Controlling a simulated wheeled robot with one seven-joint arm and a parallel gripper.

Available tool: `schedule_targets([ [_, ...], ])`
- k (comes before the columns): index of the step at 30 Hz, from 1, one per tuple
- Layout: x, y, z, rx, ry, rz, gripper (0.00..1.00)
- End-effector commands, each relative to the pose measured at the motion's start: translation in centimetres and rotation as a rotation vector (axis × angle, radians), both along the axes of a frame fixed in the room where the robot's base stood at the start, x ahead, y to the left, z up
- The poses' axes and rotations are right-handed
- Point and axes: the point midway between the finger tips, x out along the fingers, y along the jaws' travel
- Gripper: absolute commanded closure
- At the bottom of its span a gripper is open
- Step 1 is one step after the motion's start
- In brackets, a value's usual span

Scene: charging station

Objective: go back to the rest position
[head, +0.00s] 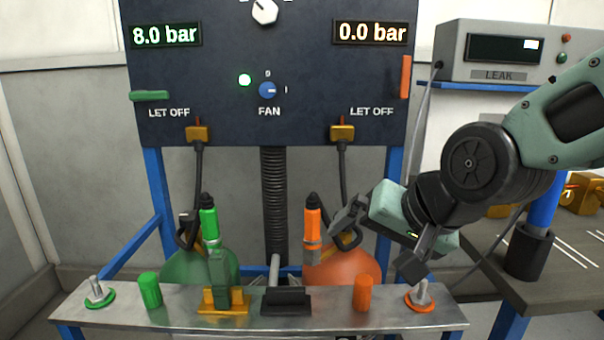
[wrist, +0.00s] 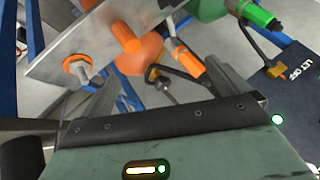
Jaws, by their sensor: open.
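My gripper (head: 376,246) is at the end of my arm, which reaches in from the right in the head view. Its jaws are open with nothing between them. It hangs over the right part of the metal shelf (head: 335,306), just right of the orange valve (head: 312,225) on the orange bottle (head: 345,266). One finger overlaps the black hose loop there in the picture; I cannot tell whether they touch. In the wrist view the gripper (wrist: 178,90) shows open, with the shelf, orange bottle and orange cap beyond it.
A green bottle (head: 185,268) with a green valve stands left. The shelf carries a green cap (head: 151,290), an orange cap (head: 363,293) and a black block (head: 286,300). The panel (head: 225,100) reads 8.0 bar left, 0.0 bar right. A leak tester (head: 515,52) and side table (head: 560,265) are right.

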Motion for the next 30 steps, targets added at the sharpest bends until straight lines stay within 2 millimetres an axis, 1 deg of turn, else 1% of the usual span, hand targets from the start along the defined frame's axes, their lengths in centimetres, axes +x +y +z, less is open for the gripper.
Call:
schedule_targets([
  [1, -2.7, 0.5, -1.8, -0.085, 0.053, 0.114, 0.00],
  [3, -6.1, 0.4, -3.9, -0.199, 0.123, 0.269, 0.00],
  [5, -8.9, 0.0, -5.3, -0.282, 0.177, 0.395, 0.00],
  [6, -10.6, -0.3, -6.2, -0.333, 0.210, 0.474, 0.00],
  [8, -13.0, -1.0, -7.2, -0.406, 0.260, 0.591, 0.00],
  [9, -14.5, -1.5, -7.8, -0.451, 0.291, 0.669, 0.00],
  [11, -16.8, -2.5, -8.6, -0.515, 0.340, 0.784, 0.00],
  [12, -18.3, -3.2, -9.0, -0.556, 0.373, 0.863, 0.00],
  [13, -18.8, -3.5, -8.5, -0.574, 0.386, 0.897, 0.00],
  [14, -18.5, -3.4, -7.2, -0.567, 0.380, 0.882, 0.00],
  [15, -18.4, -3.4, -6.3, -0.565, 0.378, 0.877, 0.00],
  [20, -18.3, -3.3, -2.9, -0.561, 0.377, 0.873, 0.00],
  [23, -18.3, -3.3, -0.4, -0.560, 0.377, 0.871, 0.00],
  [27, -18.3, -3.3, 3.7, -0.560, 0.377, 0.868, 0.00],
  [30, -18.3, -3.3, 5.9, -0.559, 0.377, 0.867, 0.00],
])
